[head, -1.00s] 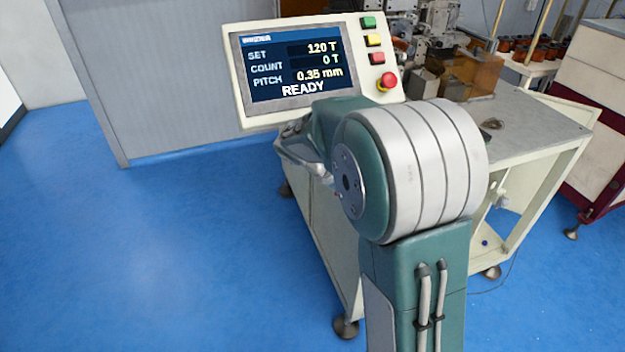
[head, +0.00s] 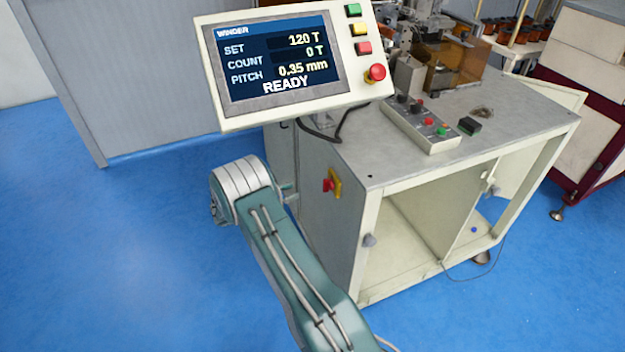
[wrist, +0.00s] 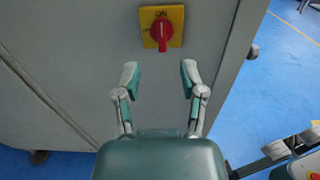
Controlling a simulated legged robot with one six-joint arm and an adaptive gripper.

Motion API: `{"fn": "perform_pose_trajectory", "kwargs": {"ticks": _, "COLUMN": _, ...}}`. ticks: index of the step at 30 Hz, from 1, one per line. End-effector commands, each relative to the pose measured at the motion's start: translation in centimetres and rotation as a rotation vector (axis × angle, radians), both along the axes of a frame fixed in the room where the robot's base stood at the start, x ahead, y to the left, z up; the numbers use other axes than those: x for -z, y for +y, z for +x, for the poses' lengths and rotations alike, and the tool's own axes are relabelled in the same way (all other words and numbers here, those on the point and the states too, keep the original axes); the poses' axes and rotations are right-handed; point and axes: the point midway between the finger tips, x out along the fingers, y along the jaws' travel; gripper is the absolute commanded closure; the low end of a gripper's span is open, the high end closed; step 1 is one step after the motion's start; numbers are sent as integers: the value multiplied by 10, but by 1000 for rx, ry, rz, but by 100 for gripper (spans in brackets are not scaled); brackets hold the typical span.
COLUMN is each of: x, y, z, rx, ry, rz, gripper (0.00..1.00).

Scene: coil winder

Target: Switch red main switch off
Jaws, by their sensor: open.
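The red main switch (head: 328,185) sits on a yellow plate on the left side panel of the winder cabinet. In the wrist view the red knob (wrist: 161,34) points upright, toward the word ON on its plate. My gripper (wrist: 157,76) is open and empty. Its two fingers are spread below the switch in the picture, and neither finger touches the knob. In the head view my gripper is hidden behind my arm, which reaches to the left of the cabinet.
A control screen (head: 275,62) showing READY overhangs the cabinet, with coloured buttons and a red emergency button (head: 375,73). A button box (head: 420,128) lies on the cabinet top (head: 470,155). Blue floor (head: 130,240) to the left is clear.

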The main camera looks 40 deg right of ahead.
Motion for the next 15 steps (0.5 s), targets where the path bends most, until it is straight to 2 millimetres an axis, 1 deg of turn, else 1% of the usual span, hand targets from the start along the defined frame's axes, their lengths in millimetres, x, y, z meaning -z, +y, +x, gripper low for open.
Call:
{"fn": "perform_pose_trajectory", "kwargs": {"ticks": 5, "x": 0, "y": -20, "z": -5, "rx": 4, "ry": -1, "rz": 2, "gripper": 47}}
{"fn": "perform_pose_trajectory", "kwargs": {"ticks": 15, "x": -1, "y": -80, "z": -20, "rx": 5, "ry": -3, "rz": 2, "gripper": 47}}
